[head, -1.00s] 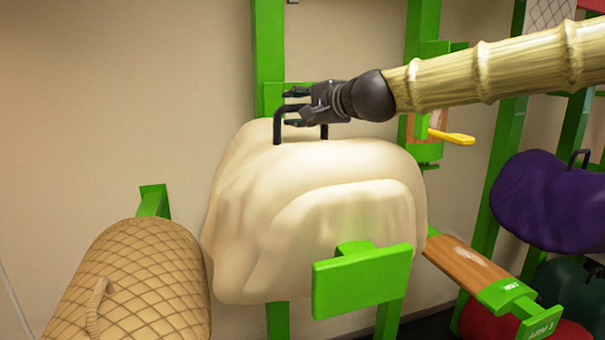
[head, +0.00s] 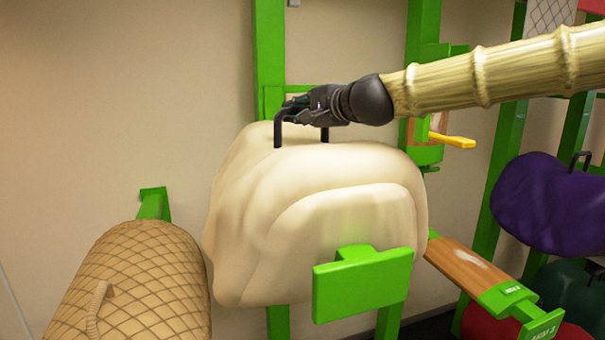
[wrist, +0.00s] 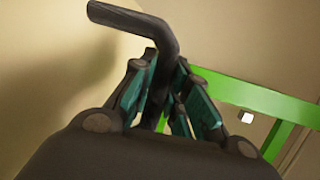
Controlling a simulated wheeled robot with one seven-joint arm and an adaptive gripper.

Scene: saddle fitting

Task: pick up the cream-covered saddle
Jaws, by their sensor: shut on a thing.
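The cream-covered saddle (head: 310,215) sits on a green rack arm whose end plate (head: 362,284) shows in front of it. A dark bar handle (head: 279,133) stands up from its top. My gripper (head: 298,108) is at the top of this handle, shut on its crossbar. In the wrist view, the handle (wrist: 135,22) passes between the fingers of my gripper (wrist: 165,100), which close on it from both sides. The saddle's underside and its contact with the rack are hidden.
A tan quilted saddle (head: 135,285) is close on the left. A purple-covered saddle (head: 545,205) hangs at right. An empty wooden arm (head: 465,265) juts out at lower right, and a yellow lever (head: 452,139) sticks out behind. Green posts (head: 270,50) stand against the wall.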

